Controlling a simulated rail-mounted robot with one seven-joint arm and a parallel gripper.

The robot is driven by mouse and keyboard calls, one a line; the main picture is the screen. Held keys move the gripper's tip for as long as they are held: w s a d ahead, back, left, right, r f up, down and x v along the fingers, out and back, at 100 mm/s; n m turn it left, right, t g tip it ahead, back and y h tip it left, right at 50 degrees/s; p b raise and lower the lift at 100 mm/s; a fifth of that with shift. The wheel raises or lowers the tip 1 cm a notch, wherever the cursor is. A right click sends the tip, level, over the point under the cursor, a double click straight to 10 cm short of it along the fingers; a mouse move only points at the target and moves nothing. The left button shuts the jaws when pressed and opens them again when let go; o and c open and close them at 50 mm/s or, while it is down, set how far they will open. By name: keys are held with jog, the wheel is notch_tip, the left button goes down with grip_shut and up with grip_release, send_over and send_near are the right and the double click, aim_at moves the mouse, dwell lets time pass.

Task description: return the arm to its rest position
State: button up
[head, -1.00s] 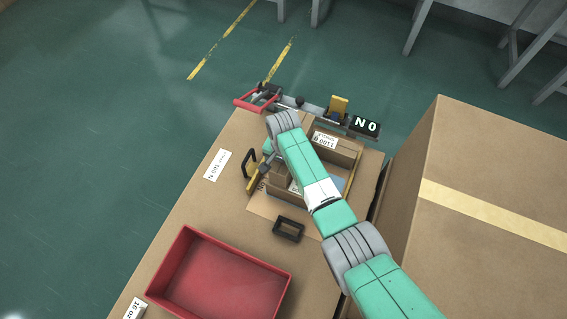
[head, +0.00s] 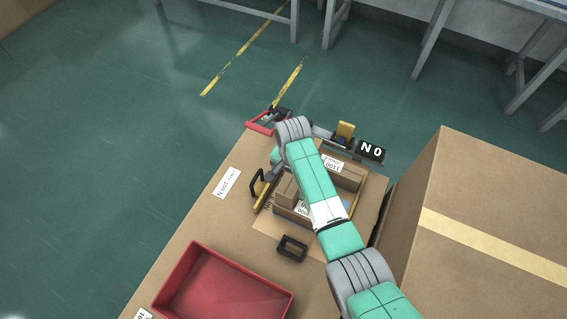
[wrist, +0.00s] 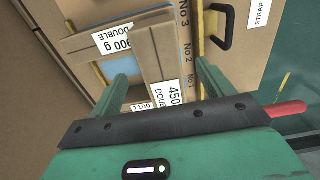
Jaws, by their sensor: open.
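My arm (head: 315,180), green with grey joints, reaches from the lower right over a brown work surface and bends down at its far end. My gripper (wrist: 160,72) shows in the wrist view as two green fingers, spread apart with nothing held between them. It is above small cardboard cartons (wrist: 150,58) with white labels, one reading 450. In the head view the arm hides the fingers and part of the cartons (head: 345,178).
A red tray (head: 168,297) is at the front left of the surface. A large taped box (head: 480,185) stands right. Open floor lies left.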

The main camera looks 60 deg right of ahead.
dwell(0.3)
